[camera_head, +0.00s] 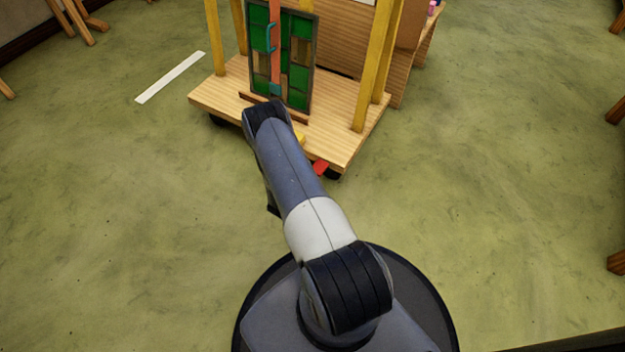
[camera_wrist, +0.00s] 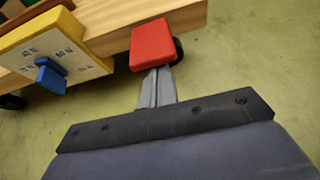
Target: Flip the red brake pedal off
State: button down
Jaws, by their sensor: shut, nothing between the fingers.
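The red brake pedal (camera_head: 321,167) sticks out low from the front edge of the wooden cart (camera_head: 345,155), beside a dark wheel. In the wrist view the red pedal (camera_wrist: 152,43) is a flat red block at the cart's edge. My gripper (camera_wrist: 160,72) is shut and empty, its fingertips right at the pedal's near edge. I cannot tell whether they touch it. My arm hides the gripper in the head view.
A yellow box with pale labels (camera_wrist: 85,58) and a blue lever (camera_wrist: 50,77) is on the cart left of the pedal. The green leaded panel (camera_head: 299,50) stands on the cart between yellow posts. A white strip (camera_head: 171,77) lies on the floor.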

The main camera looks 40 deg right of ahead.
notch_tip(320, 180, up, 2)
jog(key=shift+d+r+g+y+p, duration=0.1)
jog(key=shift+g+y+p, duration=0.25)
jog(key=shift+y, duration=0.55)
jog(key=shift+w+d+r, duration=0.1)
jog(key=shift+w+r, duration=0.05)
jog(key=shift+r, duration=0.15)
